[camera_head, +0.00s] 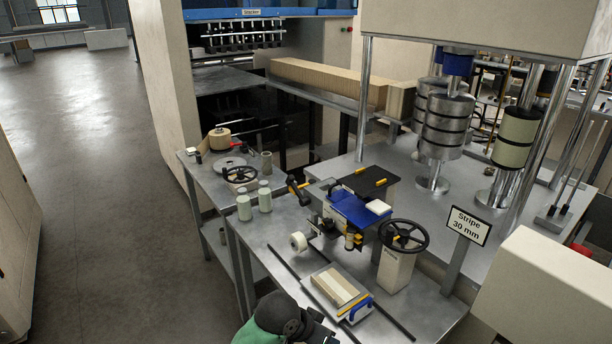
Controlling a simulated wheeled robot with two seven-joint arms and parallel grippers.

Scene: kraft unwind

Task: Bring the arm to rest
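A black and green rounded part, apparently a link of my own arm, shows at the bottom edge, left of the picture's middle. It is cut off by the frame, and I cannot tell which arm it belongs to. No gripper fingertips can be made out in the head view. The arm part shows in front of the near edge of the metal table (268,262). A tray with pale strips (338,288) and a blue handle lies on the table just beyond it.
A black handwheel (403,236) stands right of the tray, near the "Stripe 30 mm" sign (468,225). A white roll (298,241) and two pale green bottles (254,202) stand further back. Steel rollers (446,125) rise behind. Open floor (95,190) lies left.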

